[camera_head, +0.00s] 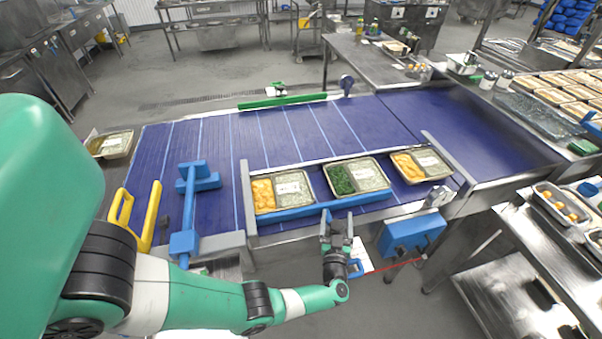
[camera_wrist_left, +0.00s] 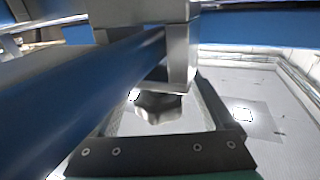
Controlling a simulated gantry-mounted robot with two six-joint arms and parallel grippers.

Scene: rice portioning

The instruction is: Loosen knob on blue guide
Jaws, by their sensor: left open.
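The blue guide (camera_head: 310,209) runs along the near edge of the belt, in front of the food trays. In the left wrist view the guide is a blue bar (camera_wrist_left: 85,105) crossing from lower left to upper middle. A metallic lobed knob (camera_wrist_left: 158,108) sits beneath a grey bracket (camera_wrist_left: 150,15). My left gripper (camera_head: 337,228) is at the guide's near side. In the wrist view its dark fingers are apart, with the knob between them; contact cannot be told. The knob is hidden in the head view. My right gripper is not in view.
Three food trays stand on the blue belt (camera_head: 290,138) behind the guide. A blue T-shaped fixture (camera_head: 188,205) and a yellow handle (camera_head: 151,215) are at the left. A blue box (camera_head: 411,232) hangs right of my left gripper. Steel tables are at the right.

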